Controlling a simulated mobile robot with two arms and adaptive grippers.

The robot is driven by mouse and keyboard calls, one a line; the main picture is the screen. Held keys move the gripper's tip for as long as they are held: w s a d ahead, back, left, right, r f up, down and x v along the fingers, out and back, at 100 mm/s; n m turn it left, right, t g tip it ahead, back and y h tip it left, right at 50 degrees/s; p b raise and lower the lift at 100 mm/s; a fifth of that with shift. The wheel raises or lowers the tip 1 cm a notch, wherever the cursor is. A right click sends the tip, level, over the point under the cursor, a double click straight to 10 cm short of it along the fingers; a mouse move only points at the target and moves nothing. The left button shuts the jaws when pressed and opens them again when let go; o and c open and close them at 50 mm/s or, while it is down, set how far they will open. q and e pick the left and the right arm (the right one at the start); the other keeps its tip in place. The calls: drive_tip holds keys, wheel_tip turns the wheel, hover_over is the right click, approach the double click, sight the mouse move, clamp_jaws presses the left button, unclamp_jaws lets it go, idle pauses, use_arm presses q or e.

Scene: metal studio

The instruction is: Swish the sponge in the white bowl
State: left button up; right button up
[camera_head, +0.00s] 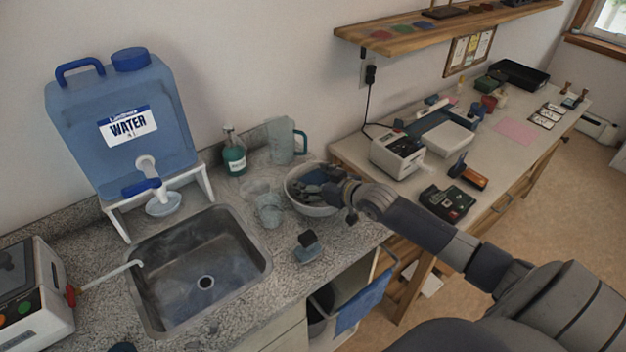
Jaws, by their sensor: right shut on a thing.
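The white bowl (318,211) stands on the granite counter to the right of the sink. My right gripper (312,182) reaches in from the right, with its dark fingers down inside the bowl. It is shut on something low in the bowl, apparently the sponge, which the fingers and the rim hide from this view. My left gripper is not in view.
A steel sink (205,255) lies left of the bowl. Clear cups (268,212), a soap bottle (234,155) and a grey-blue pitcher (281,142) stand close by. A small dark block on a dish (307,246) sits in front. A blue water tank (122,120) stands behind the sink.

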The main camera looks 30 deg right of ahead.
drive_tip(key=shift+r+p, duration=4)
drive_tip(key=shift+r, duration=0.1)
drive_tip(key=shift+r, duration=0.1)
drive_tip(key=shift+r+p, duration=0.6)
drive_tip(key=shift+p, duration=0.25)
drive_tip(key=shift+f+b, duration=0.4)
drive_tip(key=shift+f, duration=0.3)
drive_tip(key=shift+r, duration=0.1)
wheel_tip(320, 180, up, 4)
drive_tip(key=p, duration=0.4)
